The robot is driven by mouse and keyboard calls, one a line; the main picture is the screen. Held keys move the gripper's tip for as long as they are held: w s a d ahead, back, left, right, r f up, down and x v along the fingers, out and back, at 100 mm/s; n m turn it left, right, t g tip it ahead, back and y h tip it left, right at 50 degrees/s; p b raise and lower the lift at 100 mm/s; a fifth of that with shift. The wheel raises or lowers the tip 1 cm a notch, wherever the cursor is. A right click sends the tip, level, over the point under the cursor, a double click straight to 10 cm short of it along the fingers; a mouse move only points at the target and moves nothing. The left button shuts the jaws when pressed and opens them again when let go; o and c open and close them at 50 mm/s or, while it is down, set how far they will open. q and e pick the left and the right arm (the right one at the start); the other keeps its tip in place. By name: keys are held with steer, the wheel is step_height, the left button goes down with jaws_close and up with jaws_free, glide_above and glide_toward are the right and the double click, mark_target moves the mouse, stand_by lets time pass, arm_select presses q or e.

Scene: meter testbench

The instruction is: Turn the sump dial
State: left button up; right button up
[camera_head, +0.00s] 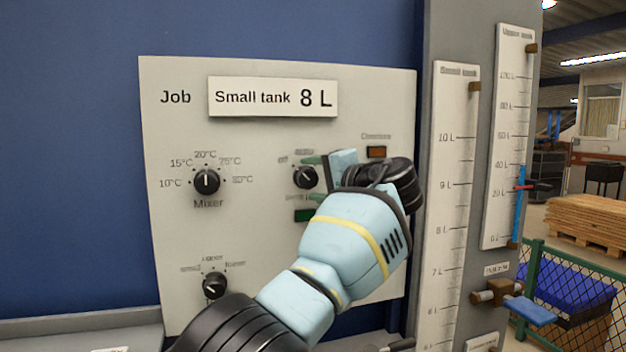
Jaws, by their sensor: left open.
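A black dial (304,177) sits on the right half of the pale panel (255,240). One position mark beside it reads "off"; its name label is hidden or too blurred to read, so I cannot confirm that it is the sump dial. Its white pointer line slants to the upper left. My left gripper (315,178) is open at this dial's right side, one green fingertip above and one below. I cannot tell whether they touch it. My wrist hides the panel to the lower right. My right gripper is not in view.
The Mixer dial (207,181) and a lower-left dial (215,285) are on the same panel. A sign (272,97) reads "Small tank 8 L". Tank gauges (450,200) and a blue-handled valve (528,311) stand at right.

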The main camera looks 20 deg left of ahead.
arm_select(q)
steer(key=v, duration=0.6)
steer(key=shift+s+d, duration=0.2)
steer(key=shift+d, duration=0.15)
